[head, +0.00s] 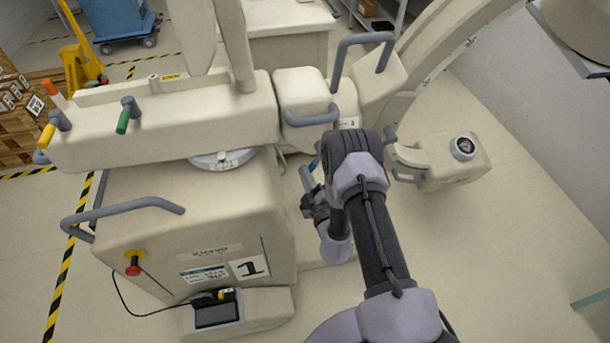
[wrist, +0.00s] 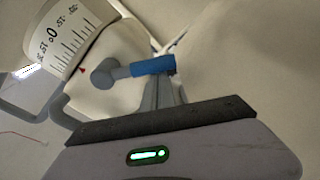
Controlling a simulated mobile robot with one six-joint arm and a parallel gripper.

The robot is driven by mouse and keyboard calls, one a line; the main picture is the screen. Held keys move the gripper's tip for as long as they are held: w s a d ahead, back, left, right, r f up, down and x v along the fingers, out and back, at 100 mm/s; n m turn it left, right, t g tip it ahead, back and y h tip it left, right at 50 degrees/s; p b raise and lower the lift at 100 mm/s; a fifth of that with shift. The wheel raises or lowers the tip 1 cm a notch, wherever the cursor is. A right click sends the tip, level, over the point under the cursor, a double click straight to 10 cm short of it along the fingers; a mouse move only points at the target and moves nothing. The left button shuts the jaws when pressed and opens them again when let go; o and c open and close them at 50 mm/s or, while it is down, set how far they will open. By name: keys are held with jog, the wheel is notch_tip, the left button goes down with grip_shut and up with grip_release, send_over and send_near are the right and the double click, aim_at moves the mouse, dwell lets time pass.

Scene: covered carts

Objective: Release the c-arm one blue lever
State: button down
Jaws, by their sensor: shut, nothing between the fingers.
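The c-arm one unit (head: 205,225) is a cream cart with a "1" label on its side. Its blue lever (wrist: 152,66) shows in the wrist view, with a blue grip on a grey round pivot, beside a curved angle scale (wrist: 65,35). In the head view only a small bit of blue (head: 314,163) shows by my arm. My gripper (head: 312,198) is beside the cart, partly behind my arm. In the wrist view my gripper's fingers (wrist: 166,92) are shut and empty, just below the lever's blue grip in the picture. Whether they touch it I cannot tell.
A yellow lever (head: 47,136), a green lever (head: 124,120) and an orange-tipped lever (head: 52,90) are on the cart's top. Grey handles (head: 310,118) stick out near my arm. A jointed c-arm end (head: 455,165) lies to the right. Floor is clear at lower right.

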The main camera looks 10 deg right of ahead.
jog(key=shift+d+f+n, duration=0.2)
jog(key=shift+n, duration=0.3)
jog(key=d+f+n+g, duration=0.1)
jog(key=d+n, duration=0.6)
jog(key=n, duration=0.3)
jog(key=shift+d+f, duration=0.3)
jog(key=shift+d, duration=0.05)
dwell(0.3)
jog(key=shift+d, duration=0.1)
dwell(0.5)
